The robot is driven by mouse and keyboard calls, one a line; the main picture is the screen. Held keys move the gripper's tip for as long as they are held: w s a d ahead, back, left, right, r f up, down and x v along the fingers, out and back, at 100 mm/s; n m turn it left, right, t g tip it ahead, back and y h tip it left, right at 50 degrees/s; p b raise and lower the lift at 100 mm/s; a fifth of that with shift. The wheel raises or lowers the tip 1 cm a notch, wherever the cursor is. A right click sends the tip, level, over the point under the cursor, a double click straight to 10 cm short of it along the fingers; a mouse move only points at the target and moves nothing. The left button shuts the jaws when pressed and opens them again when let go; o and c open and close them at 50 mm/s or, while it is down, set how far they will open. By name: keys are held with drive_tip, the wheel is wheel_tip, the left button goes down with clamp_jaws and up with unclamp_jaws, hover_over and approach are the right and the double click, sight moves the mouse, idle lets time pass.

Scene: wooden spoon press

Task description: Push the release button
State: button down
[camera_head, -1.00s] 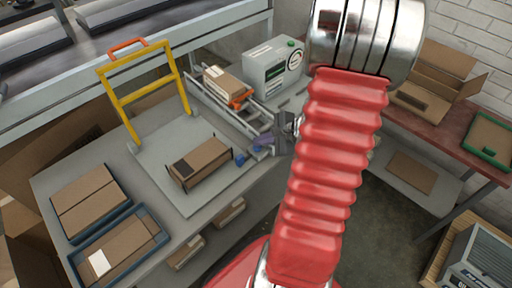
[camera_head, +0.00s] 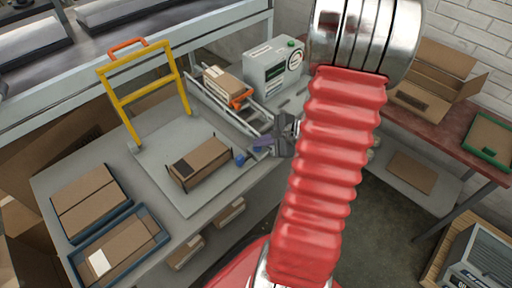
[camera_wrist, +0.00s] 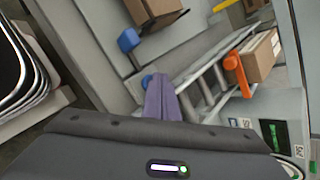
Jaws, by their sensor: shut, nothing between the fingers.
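My gripper (camera_head: 260,143) is shut and empty, with its purple fingers over the near end of a metal rail frame (camera_head: 225,101). The fingers also show in the wrist view (camera_wrist: 161,98), pointing at a round blue knob (camera_wrist: 147,79) that is close to their tips. Contact cannot be told. A second blue piece on a short stem (camera_wrist: 128,40) stands beyond. A blue piece (camera_head: 240,159) shows beside a cardboard box in the head view. A grey machine (camera_head: 273,68) has a small green button (camera_head: 291,43) on top. No readable label marks the release button.
A box (camera_head: 227,82) lies on the rails by an orange part (camera_head: 241,97). Boxes and blue trays (camera_head: 75,262) fill the left. A brown table (camera_head: 440,123) is at the right.

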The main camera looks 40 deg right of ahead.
sight(260, 149)
drive_tip(key=shift+f, duration=0.1)
idle(0.6)
drive_tip(key=shift+r, duration=0.95)
drive_tip(key=shift+r, duration=2.5)
